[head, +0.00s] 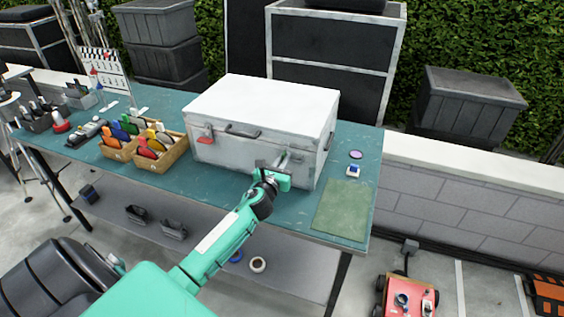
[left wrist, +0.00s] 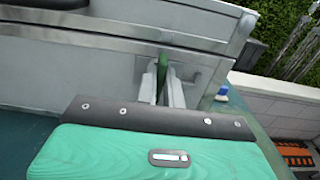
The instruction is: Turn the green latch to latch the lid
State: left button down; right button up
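The white case (head: 225,153) stands on the teal table with its white lid (head: 265,100) down. The green latch (left wrist: 162,70) is on the case's front near the right corner, and it stands roughly upright in the left wrist view. My left gripper (head: 281,162) is at the front right of the case; in the left wrist view (left wrist: 162,90) its two pale fingers lie close on either side of the green latch and look shut on it. A red latch (head: 206,134) is on the front left. The gripper hides the green latch's lower end. My right gripper is not in view.
A dark handle (head: 243,131) is on the case front between the latches. Wooden boxes (head: 170,151) of coloured items stand to the left. A green mat (head: 342,210) and a small blue-and-white item (head: 353,171) lie to the right. The table front (head: 220,205) is clear.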

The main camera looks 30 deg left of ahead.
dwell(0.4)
pick_arm(q)
jog(key=shift+s+a+f+n+b, duration=0.15)
jog(key=shift+n+b, duration=0.35)
jog(key=shift+n, duration=3.95)
jog(key=shift+w+a+f+n+b, duration=0.15)
jog(key=shift+n+b, duration=0.35)
jog(key=shift+n, duration=3.95)
jog(key=shift+s, duration=0.1)
jog(key=c, duration=1.5)
grip_release()
